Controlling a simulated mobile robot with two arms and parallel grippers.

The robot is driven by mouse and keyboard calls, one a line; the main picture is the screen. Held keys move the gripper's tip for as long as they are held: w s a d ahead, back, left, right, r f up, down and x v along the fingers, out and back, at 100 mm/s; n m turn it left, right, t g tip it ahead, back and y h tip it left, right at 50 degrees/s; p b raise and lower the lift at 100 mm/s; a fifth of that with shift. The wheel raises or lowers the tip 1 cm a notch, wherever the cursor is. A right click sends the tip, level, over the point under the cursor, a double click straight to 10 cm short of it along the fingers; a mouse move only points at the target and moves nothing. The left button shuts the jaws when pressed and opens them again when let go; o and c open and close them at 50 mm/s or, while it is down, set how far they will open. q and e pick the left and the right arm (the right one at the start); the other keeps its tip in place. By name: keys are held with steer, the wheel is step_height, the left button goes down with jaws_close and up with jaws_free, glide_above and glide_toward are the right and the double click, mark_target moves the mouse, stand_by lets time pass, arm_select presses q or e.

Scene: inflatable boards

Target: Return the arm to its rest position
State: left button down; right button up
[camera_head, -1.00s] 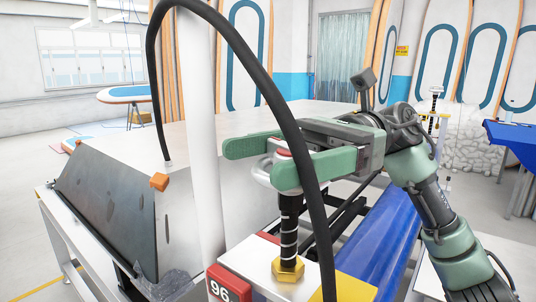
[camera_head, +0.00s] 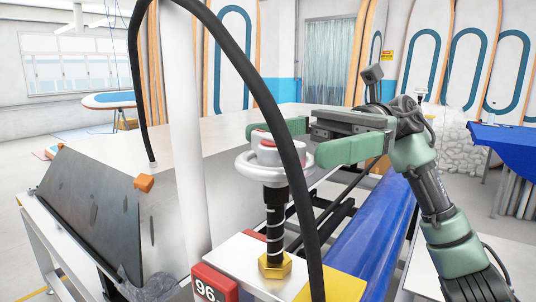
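My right gripper (camera_head: 288,142) comes in from the right with green fingers spread apart. It is open, with nothing visible between its fingers. The tip of its nearer finger is just right of a white ring handle (camera_head: 248,165) with a red-topped hub, and its farther finger shows behind the handle. I cannot tell whether either finger touches it. The handle tops a black threaded post (camera_head: 275,215) with a gold hex nut at its base. A black hose partly hides the handle and gripper. My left gripper is not in view.
A red block marked 96 (camera_head: 212,284) and a yellow patch (camera_head: 335,287) are beside the post. A blue roll (camera_head: 370,230) lies below my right arm. A large pale machine body (camera_head: 165,195) with a dark sloped panel fills the left. Boards stand along the back wall.

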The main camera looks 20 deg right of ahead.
steer(key=shift+v, duration=0.85)
